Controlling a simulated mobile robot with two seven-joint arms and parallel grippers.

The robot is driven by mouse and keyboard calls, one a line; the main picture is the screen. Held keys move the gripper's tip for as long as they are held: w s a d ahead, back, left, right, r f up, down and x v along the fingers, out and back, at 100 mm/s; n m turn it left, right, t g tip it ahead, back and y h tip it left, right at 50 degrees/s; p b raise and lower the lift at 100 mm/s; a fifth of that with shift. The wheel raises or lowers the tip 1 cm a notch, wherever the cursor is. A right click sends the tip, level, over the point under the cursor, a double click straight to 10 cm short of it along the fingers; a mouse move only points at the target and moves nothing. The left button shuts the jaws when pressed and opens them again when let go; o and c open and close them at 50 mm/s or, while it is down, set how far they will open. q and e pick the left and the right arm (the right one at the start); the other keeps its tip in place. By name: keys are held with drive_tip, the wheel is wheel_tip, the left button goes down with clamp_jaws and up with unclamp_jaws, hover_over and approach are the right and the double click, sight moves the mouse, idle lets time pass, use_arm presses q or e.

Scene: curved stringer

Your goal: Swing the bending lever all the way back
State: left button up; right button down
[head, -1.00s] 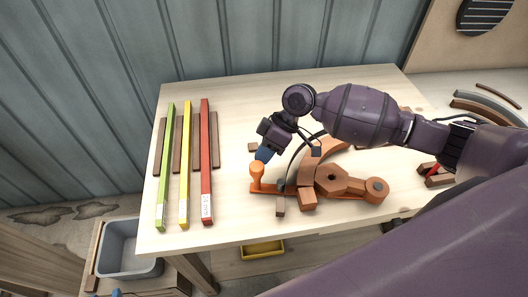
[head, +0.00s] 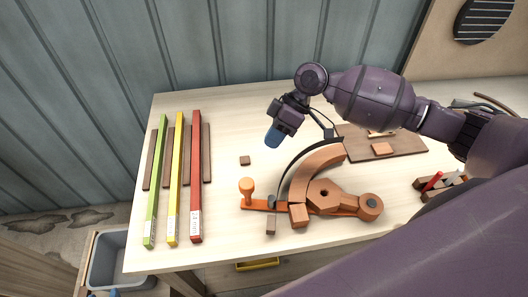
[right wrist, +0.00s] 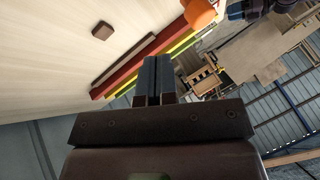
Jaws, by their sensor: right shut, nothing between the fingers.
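The bending lever is an orange bar (head: 262,205) low in front of the curved wooden former (head: 312,172). Its upright orange knob (head: 247,187) stands at the left end, and its right end meets a round pivot (head: 370,206). A dark thin strip (head: 296,157) runs along the outside of the former's curve. My right gripper (head: 272,140) is above the table, behind the knob and apart from it, with blue fingertips shut on nothing. In the right wrist view the closed fingers (right wrist: 153,80) show, with the orange knob (right wrist: 201,12) beyond them. My left gripper is not in view.
Green (head: 155,185), yellow (head: 175,182) and red (head: 196,180) bars lie on brown rests at the table's left. A small brown block (head: 244,160) lies near the gripper. A brown board (head: 400,142) and a tool rack (head: 440,186) are at right.

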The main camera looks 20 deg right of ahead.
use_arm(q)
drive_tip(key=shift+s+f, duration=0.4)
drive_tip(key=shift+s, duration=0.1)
use_arm(e)
drive_tip(key=v, duration=0.3)
drive_tip(key=shift+w+d, duration=0.1)
drive_tip(key=shift+d, duration=0.05)
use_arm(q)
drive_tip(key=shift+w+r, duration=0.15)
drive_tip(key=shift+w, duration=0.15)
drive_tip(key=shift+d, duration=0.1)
